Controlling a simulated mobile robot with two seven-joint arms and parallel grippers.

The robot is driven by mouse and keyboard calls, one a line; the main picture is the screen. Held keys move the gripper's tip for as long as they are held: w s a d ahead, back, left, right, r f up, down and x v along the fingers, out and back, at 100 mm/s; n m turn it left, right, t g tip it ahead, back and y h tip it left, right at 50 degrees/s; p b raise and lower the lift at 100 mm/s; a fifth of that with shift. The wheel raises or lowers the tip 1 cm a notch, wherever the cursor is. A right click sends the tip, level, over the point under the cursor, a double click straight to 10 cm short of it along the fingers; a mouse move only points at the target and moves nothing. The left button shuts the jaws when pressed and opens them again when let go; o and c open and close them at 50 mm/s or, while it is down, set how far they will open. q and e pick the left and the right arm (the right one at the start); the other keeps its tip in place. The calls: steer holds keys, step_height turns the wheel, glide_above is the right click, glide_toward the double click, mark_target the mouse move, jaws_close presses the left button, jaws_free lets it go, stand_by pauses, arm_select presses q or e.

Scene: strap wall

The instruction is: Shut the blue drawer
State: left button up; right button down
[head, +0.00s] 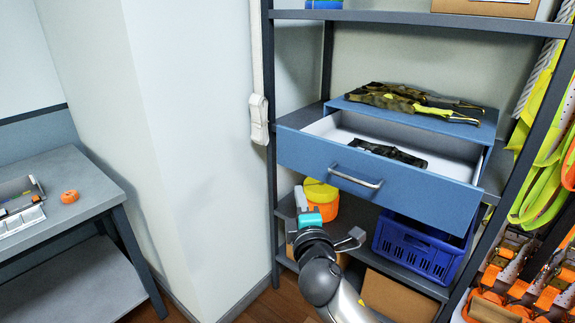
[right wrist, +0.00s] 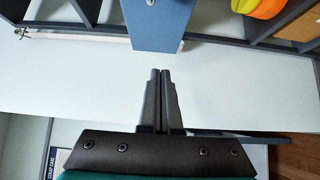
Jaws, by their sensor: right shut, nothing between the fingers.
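The blue drawer (head: 375,180) is pulled out of its blue cabinet on the shelf rack, so its white inside shows. It has a silver bar handle (head: 355,179) on its front, and a dark strap bundle (head: 388,152) lies inside. My right gripper (head: 300,194) is shut and empty. In the head view it appears below the left part of the drawer front, apart from the handle. In the right wrist view the shut fingers (right wrist: 160,74) point toward the blue drawer front (right wrist: 160,28), with a gap visible between. My left gripper is not in view.
Camouflage straps (head: 410,100) lie on the cabinet top (head: 470,128). An orange tub with a yellow lid (head: 322,202) and a blue crate (head: 415,252) stand on the shelf below. A rack post (head: 272,190) and a white wall are on the left. Straps hang at right.

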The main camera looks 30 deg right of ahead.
glide_toward(302, 159)
steer(key=w+a, duration=0.2)
steer(key=w, duration=0.2)
steer(key=d, duration=0.1)
steer(key=w+d, duration=0.1)
steer(key=d, duration=0.1)
steer(key=shift+d+b, duration=0.2)
steer(key=shift+b, duration=0.1)
steer(key=shift+w+d, duration=0.2)
steer(key=shift+d, duration=0.25)
